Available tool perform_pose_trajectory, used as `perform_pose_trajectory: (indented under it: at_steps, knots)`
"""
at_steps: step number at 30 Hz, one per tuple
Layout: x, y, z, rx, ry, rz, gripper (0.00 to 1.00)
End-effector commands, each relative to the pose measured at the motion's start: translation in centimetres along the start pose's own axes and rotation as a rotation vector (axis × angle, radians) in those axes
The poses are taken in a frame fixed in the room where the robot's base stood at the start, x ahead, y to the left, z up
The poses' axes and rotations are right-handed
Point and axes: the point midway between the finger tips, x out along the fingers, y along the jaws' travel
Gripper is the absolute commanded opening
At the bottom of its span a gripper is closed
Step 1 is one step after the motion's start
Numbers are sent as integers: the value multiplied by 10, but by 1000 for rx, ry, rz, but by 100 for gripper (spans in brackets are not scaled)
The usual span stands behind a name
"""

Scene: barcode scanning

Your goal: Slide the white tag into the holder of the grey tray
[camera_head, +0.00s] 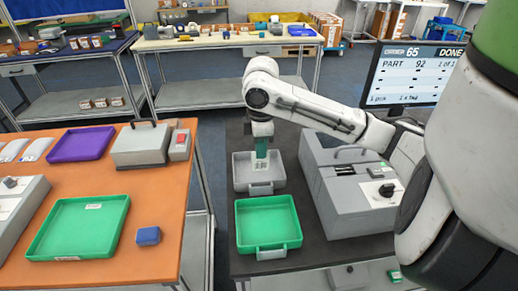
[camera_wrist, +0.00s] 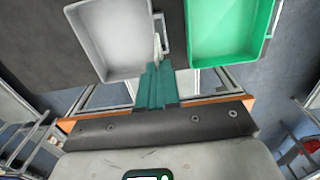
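The grey tray (camera_head: 240,172) stands on the dark table behind the green tray, with its front wall toward me. It also shows at the upper left of the wrist view (camera_wrist: 112,40). My gripper (camera_head: 262,162) points down at the tray's front side, its teal fingers close together. In the wrist view the fingers (camera_wrist: 155,70) meet at a thin white piece, the white tag (camera_wrist: 157,48), beside the tray's handle wall. The tag's printed face (camera_head: 262,187) shows below the fingers in the head view. The holder is hidden; I cannot tell whether the tag touches it.
A green tray (camera_head: 268,202) stands just in front of the grey tray. A grey machine (camera_head: 345,205) stands to the right. An orange table (camera_head: 110,185) at left holds more trays and a blue block (camera_head: 148,236). A monitor (camera_head: 408,75) stands behind my arm.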

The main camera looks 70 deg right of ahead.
Motion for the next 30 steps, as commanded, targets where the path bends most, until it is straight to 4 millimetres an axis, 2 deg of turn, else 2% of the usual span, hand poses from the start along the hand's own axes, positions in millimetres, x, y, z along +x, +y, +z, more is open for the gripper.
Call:
perform_pose_trajectory:
  at_steps: [30]
  knots:
    - [58, 0, 0, 1, 0, -1, 0]
